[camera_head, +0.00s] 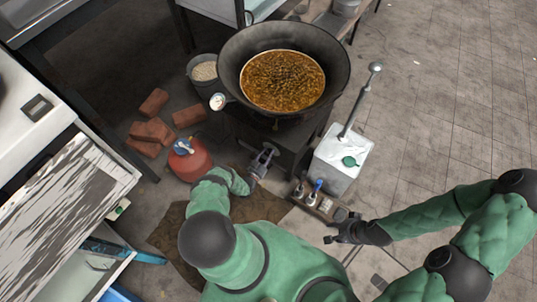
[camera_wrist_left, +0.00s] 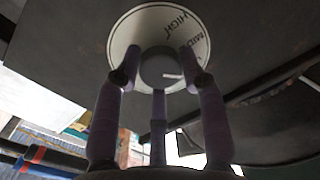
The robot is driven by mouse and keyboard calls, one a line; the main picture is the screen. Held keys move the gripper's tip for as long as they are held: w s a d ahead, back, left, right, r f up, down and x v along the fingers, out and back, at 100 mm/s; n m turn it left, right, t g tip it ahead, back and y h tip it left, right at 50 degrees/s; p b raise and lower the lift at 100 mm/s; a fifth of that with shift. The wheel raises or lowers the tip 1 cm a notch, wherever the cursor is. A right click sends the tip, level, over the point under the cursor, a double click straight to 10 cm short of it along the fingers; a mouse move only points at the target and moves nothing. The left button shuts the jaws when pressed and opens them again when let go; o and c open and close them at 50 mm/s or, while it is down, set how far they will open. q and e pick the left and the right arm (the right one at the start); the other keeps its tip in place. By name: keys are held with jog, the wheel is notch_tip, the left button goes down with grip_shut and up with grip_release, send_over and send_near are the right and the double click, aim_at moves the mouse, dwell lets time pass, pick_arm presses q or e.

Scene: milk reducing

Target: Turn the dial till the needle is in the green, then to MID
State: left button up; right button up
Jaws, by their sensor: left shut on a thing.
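The dial in the left wrist view is a white disc (camera_wrist_left: 130,35) lettered HIGH and MID, with a grey knob (camera_wrist_left: 158,68) at its centre. A pale mark on the knob points right, below the MID lettering. My left gripper (camera_head: 262,160) is at the stove front below the wok; its fingers (camera_wrist_left: 160,78) are shut around the knob. The dial is hidden in the head view. A small round white gauge (camera_head: 218,101) sits at the wok's left rim; its needle is too small to read. My right gripper (camera_head: 336,228) is open and empty.
The black wok (camera_head: 235,62) holds bubbling brown liquid (camera_head: 283,80). A red gas cylinder (camera_head: 190,163) and bricks (camera_head: 152,132) are left of the stove. A pale box (camera_head: 345,150) with a ladle (camera_head: 360,100) stands right; a small bottle rack (camera_head: 318,203) is in front. Right floor is clear.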

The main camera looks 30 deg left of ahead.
pick_arm(q)
jog(key=n, duration=0.4)
jog(key=shift+r, duration=0.15)
jog(key=shift+n+h, duration=0.3)
jog(key=shift+n, duration=1.5)
jog(key=o, duration=1.1)
jog(key=shift+w, duration=0.1)
jog(key=shift+o, duration=0.2)
